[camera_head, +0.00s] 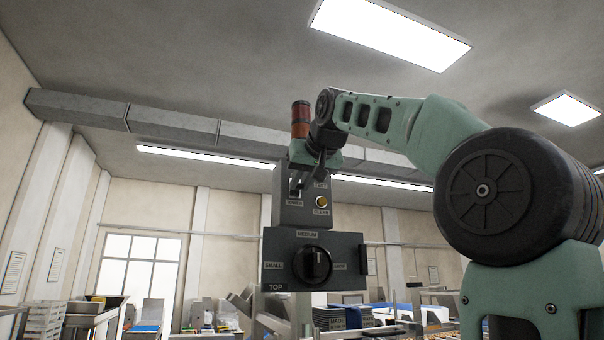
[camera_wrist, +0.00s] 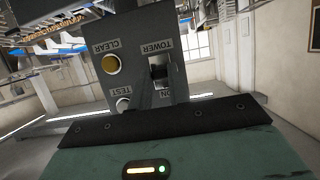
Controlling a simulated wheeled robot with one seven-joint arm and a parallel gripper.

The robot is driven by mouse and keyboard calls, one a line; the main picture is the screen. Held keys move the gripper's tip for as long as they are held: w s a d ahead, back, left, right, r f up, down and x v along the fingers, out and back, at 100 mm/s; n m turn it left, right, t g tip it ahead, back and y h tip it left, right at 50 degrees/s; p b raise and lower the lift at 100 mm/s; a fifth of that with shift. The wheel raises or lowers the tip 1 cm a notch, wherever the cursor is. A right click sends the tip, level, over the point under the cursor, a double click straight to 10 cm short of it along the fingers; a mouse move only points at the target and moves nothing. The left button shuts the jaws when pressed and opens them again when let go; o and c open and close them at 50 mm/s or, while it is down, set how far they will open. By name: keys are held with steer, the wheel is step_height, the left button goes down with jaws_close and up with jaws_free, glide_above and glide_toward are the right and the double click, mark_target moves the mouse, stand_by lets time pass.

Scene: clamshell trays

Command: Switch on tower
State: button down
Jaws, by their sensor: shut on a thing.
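The grey control box (camera_head: 303,208) carries the tower switch (camera_wrist: 159,72), between the TOWER and ON labels, which read upside down in the wrist view. My gripper (camera_head: 298,183) reaches down from above to the switch and is shut on it. The fingers cover much of the switch, so I cannot tell which way its lever points. The light tower (camera_head: 301,118), with red and orange sections, stands behind my wrist. I cannot tell whether it is lit.
A yellow CLEAR button (camera_head: 321,202) sits beside the switch, and a TEST button (camera_wrist: 123,104) is above it. A dial panel (camera_head: 313,262) with size labels is below. Stacked trays (camera_head: 335,317) and work tables stand behind.

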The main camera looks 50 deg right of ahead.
steer(key=shift+w+d+r+g+y, duration=0.1)
steer(key=shift+r+g+y, duration=0.35)
steer(key=shift+g, duration=0.35)
steer(key=shift+r+g+y, duration=0.25)
steer(key=shift+g, duration=0.25)
